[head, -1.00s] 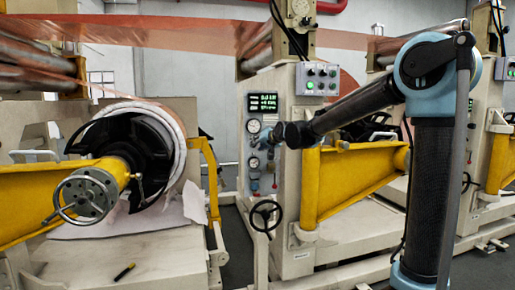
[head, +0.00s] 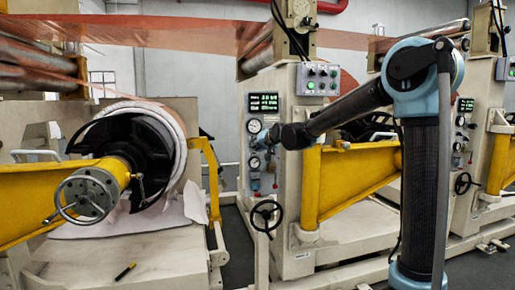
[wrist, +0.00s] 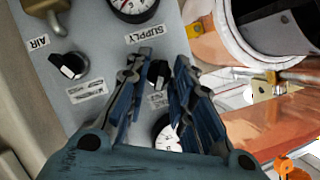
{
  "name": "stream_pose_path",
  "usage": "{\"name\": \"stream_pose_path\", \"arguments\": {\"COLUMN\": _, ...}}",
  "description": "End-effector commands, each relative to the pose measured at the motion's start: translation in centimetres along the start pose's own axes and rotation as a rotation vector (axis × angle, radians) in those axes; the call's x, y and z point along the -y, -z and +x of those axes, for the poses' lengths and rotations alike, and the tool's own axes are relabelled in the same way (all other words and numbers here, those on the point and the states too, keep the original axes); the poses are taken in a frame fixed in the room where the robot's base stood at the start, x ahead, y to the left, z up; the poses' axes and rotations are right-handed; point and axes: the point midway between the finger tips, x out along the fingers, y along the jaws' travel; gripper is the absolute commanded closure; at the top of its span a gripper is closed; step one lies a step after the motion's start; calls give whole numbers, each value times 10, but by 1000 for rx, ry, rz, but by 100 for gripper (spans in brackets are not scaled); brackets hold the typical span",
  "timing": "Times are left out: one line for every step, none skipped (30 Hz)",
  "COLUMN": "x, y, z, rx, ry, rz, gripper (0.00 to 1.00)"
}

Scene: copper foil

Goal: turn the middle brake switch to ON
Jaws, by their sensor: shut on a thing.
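The brake switch (wrist: 157,74) is a black knob on the grey panel (wrist: 100,22). It sits between the fingertips of my gripper (wrist: 158,64) in the wrist view. My gripper is shut on it, with one blue-black finger on each side. The fingers hide part of the knob and its label, so I cannot read its setting. In the head view my gripper (head: 260,141) is at the panel, between the two gauges, and my wrist hides the switch.
A second black knob (wrist: 68,66) is left of my gripper. The supply gauge (wrist: 133,7) is above, and another gauge (wrist: 166,132) lies partly behind the fingers. In the head view, a handwheel (head: 264,216) is below the panel and a yellow arm (head: 350,177) is to the right.

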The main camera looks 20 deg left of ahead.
Motion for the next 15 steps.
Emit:
{"name": "stream_pose_path", "arguments": {"x": -2, "y": 0, "z": 0, "rx": 2, "ry": -5, "rz": -3, "gripper": 100}}
{"name": "stream_pose_path", "arguments": {"x": -3, "y": 0, "z": 0, "rx": 1, "ry": -6, "rz": -5, "gripper": 100}}
{"name": "stream_pose_path", "arguments": {"x": -3, "y": 0, "z": 0, "rx": 1, "ry": -9, "rz": -10, "gripper": 100}}
{"name": "stream_pose_path", "arguments": {"x": -3, "y": 0, "z": 0, "rx": 1, "ry": -11, "rz": -14, "gripper": 100}}
{"name": "stream_pose_path", "arguments": {"x": -3, "y": 0, "z": 0, "rx": 1, "ry": -13, "rz": -20, "gripper": 100}}
{"name": "stream_pose_path", "arguments": {"x": -3, "y": 0, "z": 0, "rx": 1, "ry": -18, "rz": -31, "gripper": 100}}
{"name": "stream_pose_path", "arguments": {"x": -3, "y": 0, "z": 0, "rx": 1, "ry": -22, "rz": -40, "gripper": 100}}
{"name": "stream_pose_path", "arguments": {"x": -3, "y": 0, "z": 0, "rx": 1, "ry": -26, "rz": -51, "gripper": 100}}
{"name": "stream_pose_path", "arguments": {"x": -3, "y": 0, "z": 0, "rx": 1, "ry": -33, "rz": -66, "gripper": 100}}
{"name": "stream_pose_path", "arguments": {"x": -3, "y": 0, "z": 0, "rx": 1, "ry": -39, "rz": -80, "gripper": 100}}
{"name": "stream_pose_path", "arguments": {"x": -3, "y": 0, "z": 0, "rx": 1, "ry": -45, "rz": -96, "gripper": 100}}
{"name": "stream_pose_path", "arguments": {"x": -2, "y": 0, "z": 0, "rx": 2, "ry": -55, "rz": -119, "gripper": 100}}
{"name": "stream_pose_path", "arguments": {"x": -2, "y": 0, "z": 0, "rx": 2, "ry": -62, "rz": -136, "gripper": 100}}
{"name": "stream_pose_path", "arguments": {"x": -2, "y": 0, "z": 0, "rx": 2, "ry": -70, "rz": -156, "gripper": 100}}
{"name": "stream_pose_path", "arguments": {"x": -2, "y": 0, "z": 0, "rx": 2, "ry": -81, "rz": -183, "gripper": 100}}
